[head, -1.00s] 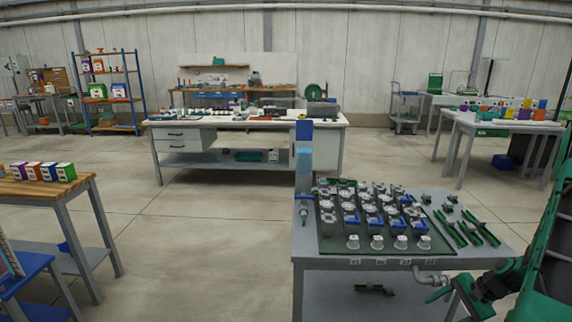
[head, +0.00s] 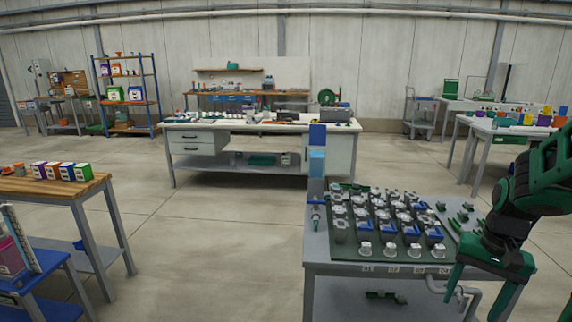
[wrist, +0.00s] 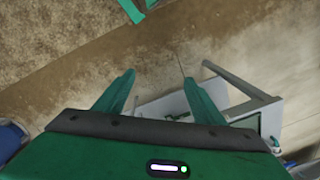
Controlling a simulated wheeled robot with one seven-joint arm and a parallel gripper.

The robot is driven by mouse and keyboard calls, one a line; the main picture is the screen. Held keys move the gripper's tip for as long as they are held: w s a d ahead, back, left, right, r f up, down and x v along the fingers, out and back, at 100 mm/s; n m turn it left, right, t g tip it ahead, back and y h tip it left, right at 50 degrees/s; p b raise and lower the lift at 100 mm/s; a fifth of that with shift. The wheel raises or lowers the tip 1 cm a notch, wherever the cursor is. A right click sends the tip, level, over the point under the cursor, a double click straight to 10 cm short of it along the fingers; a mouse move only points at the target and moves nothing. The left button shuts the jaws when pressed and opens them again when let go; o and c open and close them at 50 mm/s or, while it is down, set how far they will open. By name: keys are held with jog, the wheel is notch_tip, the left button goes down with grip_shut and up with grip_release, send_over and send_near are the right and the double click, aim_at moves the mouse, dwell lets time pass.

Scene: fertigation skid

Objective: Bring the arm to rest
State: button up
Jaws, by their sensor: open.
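My gripper (head: 478,292) is at the lower right of the head view, in front of the right part of the skid table (head: 335,272). Its green fingers point down. In the wrist view my gripper (wrist: 158,100) has its two green fingers spread apart, with nothing between them. Below them the wrist view shows bare floor (wrist: 75,70) and a grey table leg and edge. My green and black arm enters the head view from the right edge.
The skid table carries a dark panel of several grey and blue fittings, with a pipe (head: 452,292) at its front right. A wooden-topped table (head: 50,188) with small boxes stands left. A white workbench (head: 255,127) stands behind. Floor between them (head: 210,235) is clear.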

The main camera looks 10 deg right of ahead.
jog(key=s+a+r+n, duration=0.2)
jog(key=s+a+r, duration=0.3)
jog(key=s, duration=0.5)
jog(key=shift+s+a+r, duration=0.15)
jog(key=shift+s+a, duration=0.05)
jog(key=shift+a, duration=0.4)
jog(key=shift+w, duration=0.1)
jog(key=shift+w+f+h, duration=0.25)
jog(key=shift+w+h, duration=0.05)
jog(key=shift+w, duration=0.2)
